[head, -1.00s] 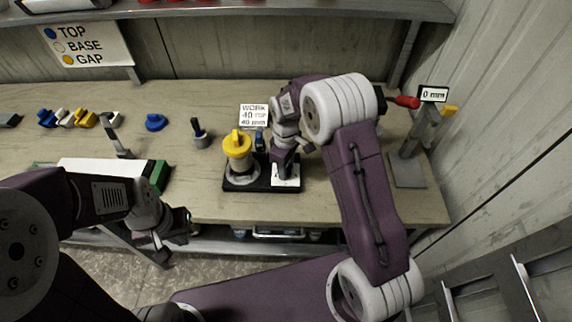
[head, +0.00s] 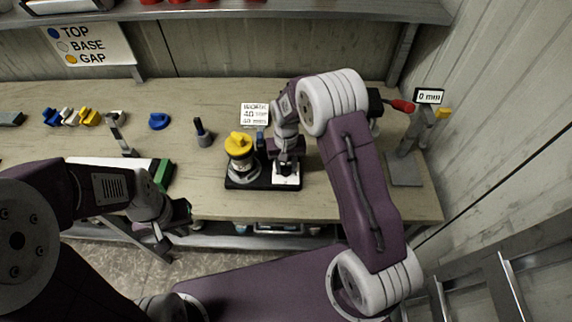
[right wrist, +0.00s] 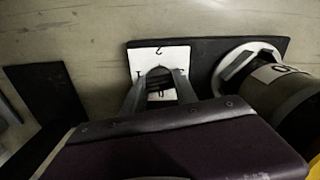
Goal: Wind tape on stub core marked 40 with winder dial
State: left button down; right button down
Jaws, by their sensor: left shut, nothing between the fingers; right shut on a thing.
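The winder's black base (head: 250,184) stands on the bench. A stub core (head: 241,164) with a yellow top (head: 238,142) stands upright on its left end. In the right wrist view the grey core (right wrist: 288,95) carries a partly visible label. The white dial plate (head: 286,181) is on the base's right end, and its marks show in the right wrist view (right wrist: 145,52). My right gripper (right wrist: 160,80) is shut on the dial's knob above this plate; the knob is mostly hidden. My left gripper (head: 166,235) is shut and empty, off the bench's front edge.
A work card (head: 255,115) reading 40 stands behind the winder. A gauge (head: 410,150) showing 0 mm is at the right. A dark-handled grey tool (head: 203,135), a blue piece (head: 159,121) and several small coloured pieces are to the left. A TOP/BASE/GAP sign (head: 88,46) hangs behind.

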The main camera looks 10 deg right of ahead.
aim_at(286, 166)
jog(key=m+p, duration=0.1)
jog(key=m, duration=0.3)
jog(key=shift+m, duration=0.3)
jog(key=m, duration=0.5)
jog(key=shift+p, duration=0.4)
jog(key=m, duration=0.5)
jog(key=shift+m, duration=0.4)
jog(key=m, duration=0.4)
jog(key=shift+p, duration=0.4)
jog(key=shift+m, duration=0.3)
jog(key=c, duration=1)
grip_release()
jog(key=shift+o, duration=0.2)
notch_tip(286, 166, up, 9)
jog(key=shift+b, duration=0.55)
